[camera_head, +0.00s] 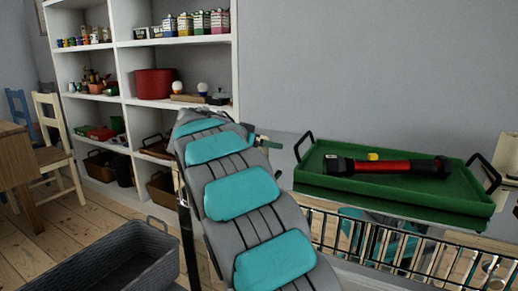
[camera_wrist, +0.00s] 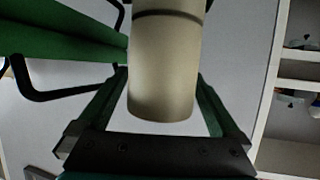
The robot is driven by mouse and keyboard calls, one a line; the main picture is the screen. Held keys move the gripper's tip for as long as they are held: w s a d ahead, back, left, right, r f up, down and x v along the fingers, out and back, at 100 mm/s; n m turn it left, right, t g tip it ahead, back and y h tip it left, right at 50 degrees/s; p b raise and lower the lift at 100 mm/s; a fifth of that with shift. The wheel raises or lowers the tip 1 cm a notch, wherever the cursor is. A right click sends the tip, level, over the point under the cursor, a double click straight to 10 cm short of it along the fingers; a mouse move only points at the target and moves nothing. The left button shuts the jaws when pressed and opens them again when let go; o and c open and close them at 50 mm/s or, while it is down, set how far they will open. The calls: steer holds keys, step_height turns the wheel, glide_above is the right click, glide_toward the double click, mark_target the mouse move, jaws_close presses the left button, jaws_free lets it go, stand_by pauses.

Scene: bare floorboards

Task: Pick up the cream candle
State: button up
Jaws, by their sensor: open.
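The cream candle (camera_wrist: 163,65) shows large in the wrist view as a smooth pale cylinder with a dark band near the top of the picture. Its upper part is cut off by the picture edge. My gripper (camera_wrist: 162,80) is open, with one green finger on each side of the candle. I cannot tell whether either finger touches it. In the head view my arm hides the candle and nearly all of my gripper.
A green tray (camera_head: 440,208) with black handles holds a red and black flashlight (camera_head: 390,167), right of my arm. A wire rack (camera_head: 400,250) stands before it. A grey woven basket (camera_head: 100,262) is at lower left. A white shelf (camera_head: 178,41) stands behind.

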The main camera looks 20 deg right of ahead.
steer(key=c, duration=1.5)
